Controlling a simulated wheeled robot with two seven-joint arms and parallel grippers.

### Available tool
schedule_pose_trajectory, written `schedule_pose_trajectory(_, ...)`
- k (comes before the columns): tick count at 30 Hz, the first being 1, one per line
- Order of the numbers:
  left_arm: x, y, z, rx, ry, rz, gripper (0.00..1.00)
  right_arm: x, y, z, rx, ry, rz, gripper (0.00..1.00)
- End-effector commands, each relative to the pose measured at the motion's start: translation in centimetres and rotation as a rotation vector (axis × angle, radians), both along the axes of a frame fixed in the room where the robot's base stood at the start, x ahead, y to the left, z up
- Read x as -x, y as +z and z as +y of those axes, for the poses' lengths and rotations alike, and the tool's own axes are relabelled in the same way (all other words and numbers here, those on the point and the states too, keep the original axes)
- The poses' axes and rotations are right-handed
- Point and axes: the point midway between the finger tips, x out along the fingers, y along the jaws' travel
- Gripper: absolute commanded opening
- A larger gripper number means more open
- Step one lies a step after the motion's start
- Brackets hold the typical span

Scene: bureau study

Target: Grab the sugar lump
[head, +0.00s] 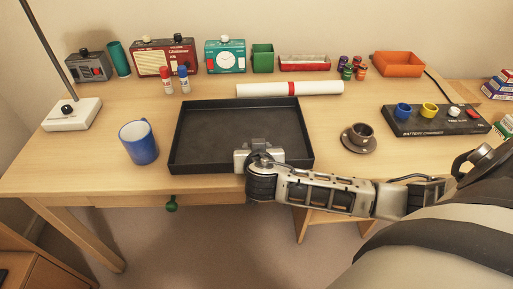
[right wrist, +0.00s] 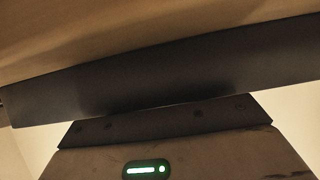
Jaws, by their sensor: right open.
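I cannot make out a sugar lump in either view. My right gripper (head: 259,160) is at the front edge of the black tray (head: 215,135), right of the tray's middle. Its fingers are hard to see from above, and nothing shows held in it. The tray floor that shows is bare; the part behind the gripper is hidden. The right wrist view shows the gripper body with a green light and a dark band across it; no fingertips or lump show there. My left gripper is not in view.
A blue mug (head: 139,143) stands left of the tray. A rolled paper (head: 320,88) lies behind the tray. A battery charger (head: 435,126) with small cups is at the far right. Boxes line the back.

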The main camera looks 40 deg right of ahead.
Motion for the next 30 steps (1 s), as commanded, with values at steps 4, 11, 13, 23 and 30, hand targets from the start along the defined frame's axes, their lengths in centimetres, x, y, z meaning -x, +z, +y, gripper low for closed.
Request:
schedule_pose_trajectory(4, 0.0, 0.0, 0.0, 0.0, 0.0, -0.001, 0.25, -0.2, -0.2, -0.1, 0.0, 0.0, 0.001, 0.41)
schedule_pose_trajectory(11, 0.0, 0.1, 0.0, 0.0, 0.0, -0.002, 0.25, -0.2, -0.1, -0.1, 0.0, 0.0, 0.001, 0.08)
schedule_pose_trajectory(13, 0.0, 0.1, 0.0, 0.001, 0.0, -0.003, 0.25, -0.1, -0.1, -0.1, 0.0, 0.0, 0.001, 0.0)
schedule_pose_trajectory(23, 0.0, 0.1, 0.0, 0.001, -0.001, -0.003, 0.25, -0.1, -0.1, -0.1, -0.001, 0.0, 0.001, 0.0)
schedule_pose_trajectory(30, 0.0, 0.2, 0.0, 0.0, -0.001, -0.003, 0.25, -0.2, 1.4, 0.0, -0.003, 0.0, -0.003, 0.0)
